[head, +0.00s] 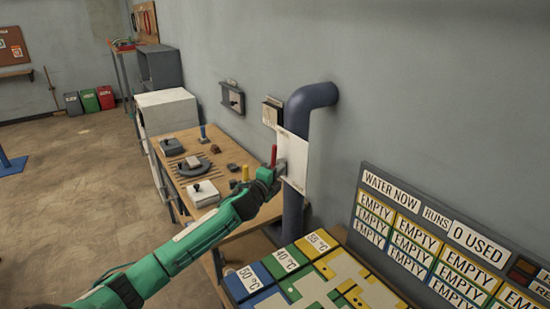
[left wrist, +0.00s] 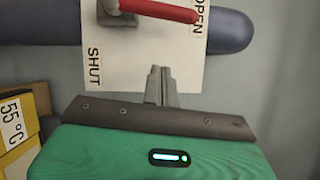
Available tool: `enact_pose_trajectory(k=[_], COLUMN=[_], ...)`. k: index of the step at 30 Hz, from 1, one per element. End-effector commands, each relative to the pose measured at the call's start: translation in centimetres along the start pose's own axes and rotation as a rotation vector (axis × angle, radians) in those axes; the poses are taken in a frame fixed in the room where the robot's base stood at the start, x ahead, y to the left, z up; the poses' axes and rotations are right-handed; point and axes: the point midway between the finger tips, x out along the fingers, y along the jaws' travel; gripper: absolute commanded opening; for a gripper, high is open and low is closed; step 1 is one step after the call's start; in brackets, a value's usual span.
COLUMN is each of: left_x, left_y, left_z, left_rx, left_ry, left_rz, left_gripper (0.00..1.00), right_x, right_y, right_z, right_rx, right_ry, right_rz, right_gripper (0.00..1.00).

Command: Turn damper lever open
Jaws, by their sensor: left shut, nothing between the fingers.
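The damper lever has a red handle (left wrist: 165,11) on a grey pivot. It is mounted on a white plate (left wrist: 150,45) on a dark blue pipe (left wrist: 45,30). The plate reads OPEN at one end and SHUT at the other. The handle's tip lies beside the OPEN label; in the head view the red handle (head: 273,155) stands roughly upright. My left gripper (left wrist: 160,72) is shut and empty, its tips in front of the plate's edge and apart from the handle in the wrist picture. My right gripper is not in view.
A wooden bench (head: 178,172) with several fixtures stands left of the pipe. Coloured temperature tiles (head: 290,262) and a sign board (head: 440,235) are at the lower right. A small grey wall box (head: 232,98) hangs behind. The floor at left is mostly clear.

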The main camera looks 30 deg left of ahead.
Motion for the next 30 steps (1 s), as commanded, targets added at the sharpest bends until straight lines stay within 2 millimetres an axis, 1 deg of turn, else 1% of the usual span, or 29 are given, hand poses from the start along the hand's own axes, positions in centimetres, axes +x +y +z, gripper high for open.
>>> enact_pose_trajectory(k=[1, 5, 6, 9, 13, 18, 26, 30], left_x=[1.0, 2.9, 3.2, 3.4, 3.7, 3.8, 3.8, 4.1], left_y=[-0.4, -0.3, -0.4, -0.4, -0.2, 0.0, 0.0, -0.1], left_z=[0.0, 0.0, 0.4, 2.2, 3.3, 3.9, 3.9, 4.8], left_rx=[-0.002, -0.002, 0.000, 0.001, 0.000, 0.000, 0.000, 0.002], left_ry=[-0.001, -0.001, -0.002, -0.002, -0.001, 0.001, 0.000, -0.002], left_rz=[-0.001, 0.000, 0.001, 0.001, 0.002, 0.000, 0.000, 0.000], left_gripper=[0.00, 0.00, 0.00, 0.00, 0.00, 0.00, 0.00, 0.00], right_x=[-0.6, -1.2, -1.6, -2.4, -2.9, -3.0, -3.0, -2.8], right_y=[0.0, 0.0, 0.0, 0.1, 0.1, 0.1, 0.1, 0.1], right_z=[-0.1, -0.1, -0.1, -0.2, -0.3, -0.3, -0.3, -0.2], right_rx=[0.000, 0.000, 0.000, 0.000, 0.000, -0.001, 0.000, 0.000], right_ry=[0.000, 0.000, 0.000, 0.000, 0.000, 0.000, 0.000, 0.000], right_rz=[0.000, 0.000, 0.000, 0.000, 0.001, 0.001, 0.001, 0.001], right_gripper=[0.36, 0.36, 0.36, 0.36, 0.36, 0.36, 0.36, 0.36])
